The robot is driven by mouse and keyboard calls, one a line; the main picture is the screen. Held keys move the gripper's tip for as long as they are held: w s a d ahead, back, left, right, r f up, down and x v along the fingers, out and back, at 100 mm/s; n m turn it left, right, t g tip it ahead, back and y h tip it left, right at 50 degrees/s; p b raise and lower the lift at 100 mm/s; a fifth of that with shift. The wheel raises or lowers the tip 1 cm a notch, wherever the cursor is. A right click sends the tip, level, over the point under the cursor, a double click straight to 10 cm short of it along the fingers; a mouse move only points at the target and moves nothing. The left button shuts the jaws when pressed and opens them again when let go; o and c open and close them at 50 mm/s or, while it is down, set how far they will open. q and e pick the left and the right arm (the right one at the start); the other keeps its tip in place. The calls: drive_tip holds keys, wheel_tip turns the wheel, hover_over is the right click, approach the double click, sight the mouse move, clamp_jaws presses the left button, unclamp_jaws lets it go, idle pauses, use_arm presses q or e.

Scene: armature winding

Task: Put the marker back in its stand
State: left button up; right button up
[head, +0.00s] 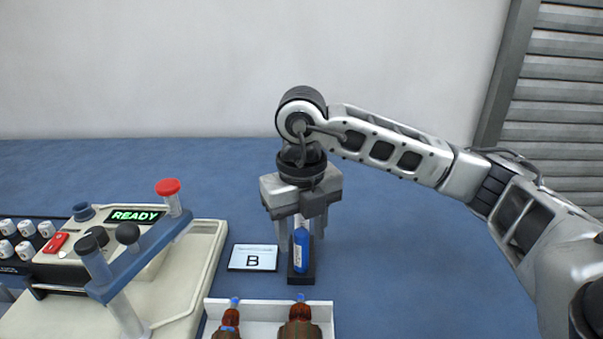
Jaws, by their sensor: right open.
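The blue marker (302,252) stands upright in its small dark stand (301,277) on the blue table. My right gripper (302,236) points straight down over the stand, with its fingers around the marker's upper part. The fingers look apart, and I cannot tell whether they touch the marker. The marker's top is hidden by the gripper body. My left gripper does not show.
A white tray (328,312) with copper-wound armatures is in front. The winding machine (213,240) with a READY display fills the left. The blue table (420,270) is clear to the right.

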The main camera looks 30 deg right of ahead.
wheel_tip(320, 180, up, 13)
drive_tip(key=p, duration=0.2)
drive_tip(key=shift+p, duration=0.35)
drive_tip(key=shift+f, duration=0.1)
